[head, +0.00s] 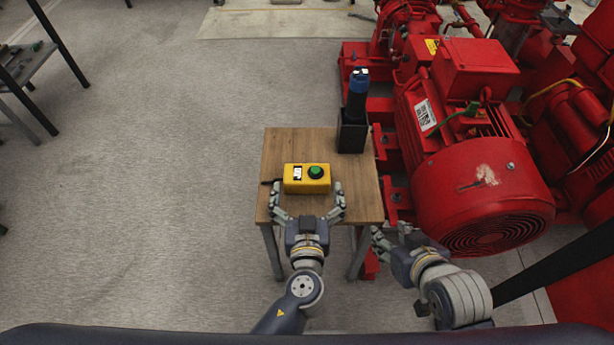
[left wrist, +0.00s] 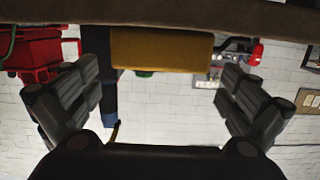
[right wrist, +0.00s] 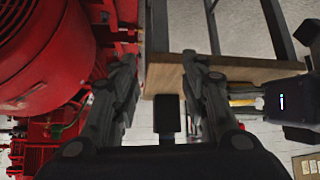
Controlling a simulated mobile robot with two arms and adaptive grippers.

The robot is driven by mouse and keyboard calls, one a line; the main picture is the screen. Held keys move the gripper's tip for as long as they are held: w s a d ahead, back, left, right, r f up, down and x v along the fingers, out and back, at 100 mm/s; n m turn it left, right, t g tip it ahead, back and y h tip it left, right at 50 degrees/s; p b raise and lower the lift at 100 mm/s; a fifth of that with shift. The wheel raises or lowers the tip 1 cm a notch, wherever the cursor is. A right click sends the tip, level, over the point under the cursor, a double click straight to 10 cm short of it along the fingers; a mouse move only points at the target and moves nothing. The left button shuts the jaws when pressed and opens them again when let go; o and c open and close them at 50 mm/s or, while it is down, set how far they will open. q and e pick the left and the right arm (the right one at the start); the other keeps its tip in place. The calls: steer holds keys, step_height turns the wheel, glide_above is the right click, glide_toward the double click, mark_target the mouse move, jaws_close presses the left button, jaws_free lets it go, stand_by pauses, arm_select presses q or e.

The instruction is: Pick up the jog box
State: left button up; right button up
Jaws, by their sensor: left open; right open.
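The jog box (head: 307,178) is a yellow box with a green button and a white label. It lies on a small wooden table (head: 285,146). My left gripper (head: 308,197) is open at the box's near side, with its fingers spread towards the box's two ends. In the left wrist view the jog box (left wrist: 160,50) shows between the open fingers (left wrist: 160,92), and the image looks upside down. My right gripper (head: 393,236) is open and empty, off the table's right front corner. In the right wrist view its fingers (right wrist: 160,75) have nothing between them.
A blue-and-black tool (head: 358,95) stands in a black holder (head: 352,132) at the table's back right corner. A large red motor (head: 470,150) and pump stand close on the right. The floor to the left is clear, with a dark-legged rack (head: 28,65) at the far left.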

mark_target(307, 173)
arm_select(q)
steer(key=w, duration=0.5)
steer(key=shift+f, duration=0.2)
steer(key=shift+w, duration=0.35)
arm_select(e)
steer(key=shift+s+d+f+g, duration=0.25)
steer(key=shift+s+f+g, duration=0.15)
steer(key=shift+s, duration=0.25)
arm_select(q)
steer(key=shift+c, duration=0.2)
steer(key=c, duration=0.9)
steer(key=shift+c, duration=0.3)
steer(key=shift+r, duration=0.1)
